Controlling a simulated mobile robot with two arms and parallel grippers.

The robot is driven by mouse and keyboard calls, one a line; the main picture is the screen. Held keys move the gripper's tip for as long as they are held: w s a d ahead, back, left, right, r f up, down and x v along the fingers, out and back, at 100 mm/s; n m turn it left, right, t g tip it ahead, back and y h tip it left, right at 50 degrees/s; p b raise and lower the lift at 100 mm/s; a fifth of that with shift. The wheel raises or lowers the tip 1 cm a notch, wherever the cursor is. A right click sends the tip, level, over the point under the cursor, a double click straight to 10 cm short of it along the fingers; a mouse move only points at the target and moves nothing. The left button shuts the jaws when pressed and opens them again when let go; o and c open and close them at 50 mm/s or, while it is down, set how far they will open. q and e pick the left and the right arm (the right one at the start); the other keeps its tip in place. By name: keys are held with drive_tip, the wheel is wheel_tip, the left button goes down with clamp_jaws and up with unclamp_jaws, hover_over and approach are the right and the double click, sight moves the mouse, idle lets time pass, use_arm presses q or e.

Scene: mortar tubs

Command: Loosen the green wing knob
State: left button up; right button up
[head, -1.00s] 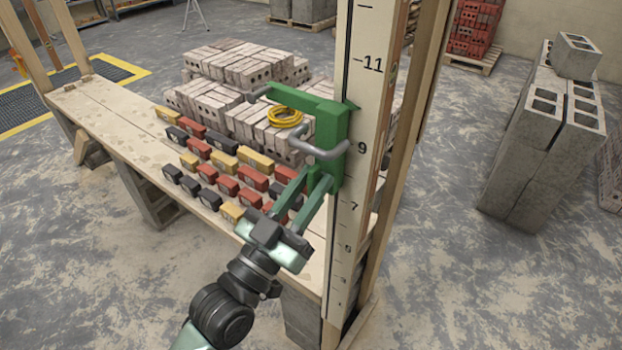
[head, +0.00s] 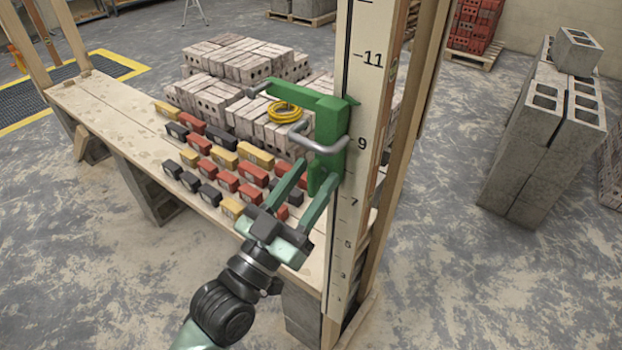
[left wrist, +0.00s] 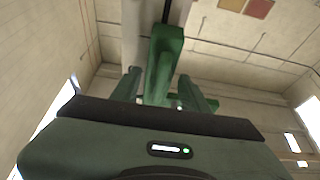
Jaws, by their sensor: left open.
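A green bracket (head: 332,125) is mounted on the marked pole near the 9, with a bent grey handle (head: 325,147) on its front. A small green part (head: 317,180) hangs at its lower end and may be the wing knob; its wings cannot be made out. My left gripper (head: 318,171) is open below the bracket, its fingertips on either side of this part. In the left wrist view my fingers (left wrist: 158,76) are spread, with the green bracket (left wrist: 167,45) rising between and beyond them. I cannot tell whether either finger touches. My right gripper is not in view.
The numbered pole (head: 365,100) stands close to my left arm. A wooden plank (head: 110,125) carries rows of small coloured blocks (head: 225,160). A yellow coil (head: 284,111) lies on stacked bricks (head: 215,95). Grey concrete blocks (head: 545,130) stand at the right, with clear floor between.

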use_arm(q)
drive_tip(key=b+v, duration=0.2)
drive_tip(key=v, duration=0.5)
drive_tip(key=shift+s+a+b, duration=0.15)
drive_tip(key=shift+s+b, duration=0.1)
drive_tip(key=shift+b, duration=0.15)
drive_tip(key=shift+f, duration=0.15)
